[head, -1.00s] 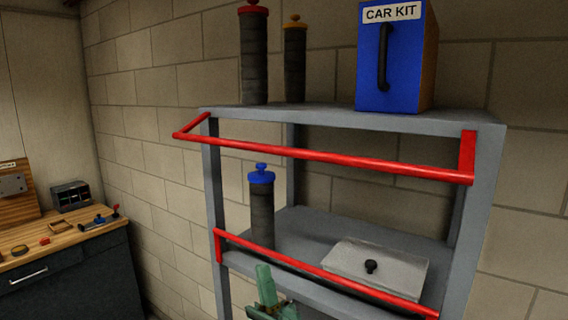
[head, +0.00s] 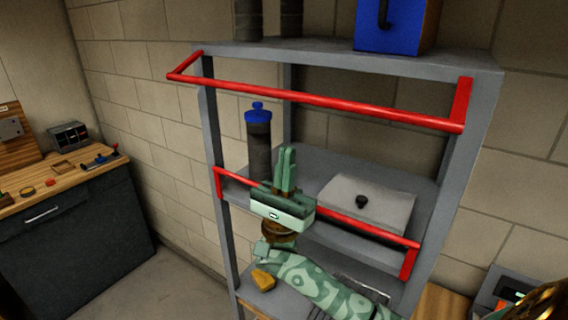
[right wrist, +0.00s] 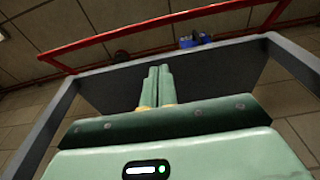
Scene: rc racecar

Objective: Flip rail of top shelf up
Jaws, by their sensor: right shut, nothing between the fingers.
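The red rail of the top shelf (head: 315,100) runs across the front of the shelf unit. Its short end arms slope out and down, so the bar sits in front of and below the top shelf's edge (head: 330,57). It also crosses the upper part of the right wrist view (right wrist: 165,22). My right gripper (head: 288,150) points up below this rail, apart from it, in front of the middle shelf. Its fingers are together and empty; they also show in the right wrist view (right wrist: 155,70). My left gripper is not in view.
A second red rail (head: 370,231) fronts the middle shelf, partly hidden by my gripper. That shelf holds a blue-capped canister (head: 258,130) and a grey lidded box (head: 370,205). A blue box (head: 392,25) stands on top. A workbench (head: 70,170) is at left.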

